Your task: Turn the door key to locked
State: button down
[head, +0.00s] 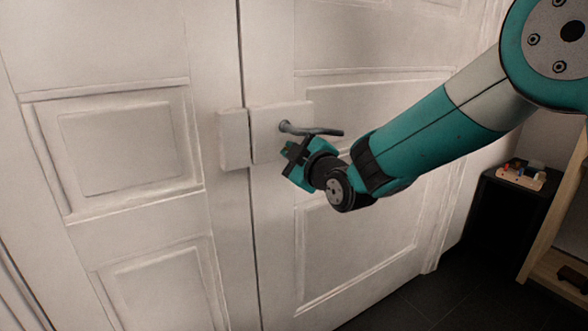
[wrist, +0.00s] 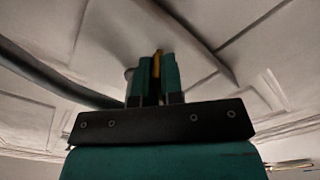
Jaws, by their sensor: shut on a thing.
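My gripper (head: 291,152) is at the white door (head: 345,110), just below the dark lever handle (head: 318,131) and in front of the white lock plate (head: 266,122). In the wrist view the two teal fingers of my gripper (wrist: 157,82) are shut on a thin yellow-orange key (wrist: 157,60), seen edge-on between them. The handle (wrist: 55,75) runs past on the left there. In the head view the key is hidden by my gripper. The keyhole is hidden too, and I cannot tell the key's turn angle.
The lever handle sticks out close above my gripper. A second white plate (head: 234,138) sits left of the door seam. A dark stand (head: 502,215) with small coloured things (head: 522,173) and a wooden shelf (head: 556,268) are at the right. Dark floor (head: 415,300) is clear.

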jog(key=n+b, duration=0.2)
jog(key=n, duration=0.1)
jog(key=n+b, duration=0.1)
jog(key=b, duration=0.1)
jog(key=shift+f+n, duration=0.25)
jog(key=shift+n, duration=0.05)
jog(key=shift+r+n+b, duration=0.1)
jog(key=shift+n+b, duration=1.05)
jog(key=shift+n, duration=0.45)
jog(key=c, duration=1.3)
grip_release()
jog(key=v, duration=1.7)
jog(key=shift+s+d, duration=0.15)
